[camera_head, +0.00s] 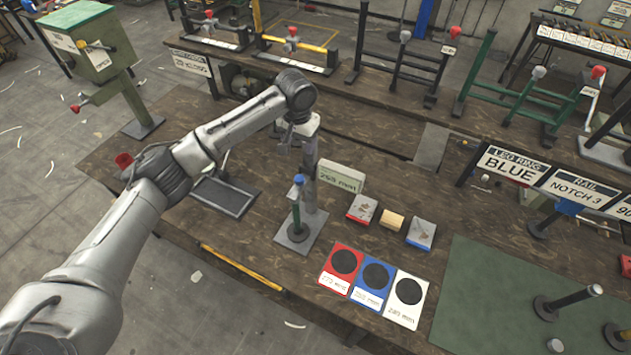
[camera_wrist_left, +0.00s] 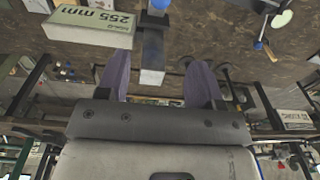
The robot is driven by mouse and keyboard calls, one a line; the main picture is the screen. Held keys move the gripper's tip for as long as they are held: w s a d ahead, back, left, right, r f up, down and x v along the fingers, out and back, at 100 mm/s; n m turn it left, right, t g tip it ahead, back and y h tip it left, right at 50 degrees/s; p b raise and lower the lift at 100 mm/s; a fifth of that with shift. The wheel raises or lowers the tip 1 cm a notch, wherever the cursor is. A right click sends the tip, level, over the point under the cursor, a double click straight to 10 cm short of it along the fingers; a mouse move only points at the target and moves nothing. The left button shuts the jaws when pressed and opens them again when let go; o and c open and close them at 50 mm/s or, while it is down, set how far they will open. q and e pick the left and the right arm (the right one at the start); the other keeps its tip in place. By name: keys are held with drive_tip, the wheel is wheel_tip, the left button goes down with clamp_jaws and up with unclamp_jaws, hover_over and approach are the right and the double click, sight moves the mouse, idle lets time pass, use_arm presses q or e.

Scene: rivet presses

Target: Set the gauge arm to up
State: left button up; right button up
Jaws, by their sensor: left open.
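The gauge stands on a grey base plate (camera_head: 292,240) in the middle of the bench in the head view. It has a grey upright post (camera_head: 310,172) and, in front of it, a slim green-and-blue arm with a blue knob (camera_head: 298,180). My left gripper (camera_head: 297,134) is at the top of the post, pointing down. In the left wrist view my left gripper (camera_wrist_left: 158,86) is open, its two purple fingers apart. A grey upright part (camera_wrist_left: 154,58) shows between them, and a blue knob (camera_wrist_left: 158,4) lies beyond. I cannot tell whether the fingers touch anything.
A millimetre sign (camera_head: 340,177) stands right behind the gauge. Small red, tan and blue-edged blocks (camera_head: 392,219) lie to its right. Red, blue and white cards (camera_head: 407,293) lie in front. A black tray (camera_head: 225,196) is at left; a green mat (camera_head: 490,285) is at right.

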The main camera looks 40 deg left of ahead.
sight(299, 177)
use_arm(q)
drive_tip(key=f+n, duration=0.1)
drive_tip(key=f, duration=0.3)
drive_tip(key=f+n, duration=0.1)
drive_tip(key=f, duration=0.2)
drive_tip(key=s+f+p, duration=0.1)
drive_tip(key=f, duration=0.3)
drive_tip(key=shift+f+n+g, duration=0.3)
drive_tip(key=shift+f+n, duration=0.05)
drive_tip(key=shift+n, duration=0.05)
drive_tip(key=shift+f, duration=0.95)
use_arm(e)
drive_tip(key=shift+s+a+r, duration=0.1)
drive_tip(key=shift+a+r, duration=0.4)
drive_tip(key=shift+r, duration=0.1)
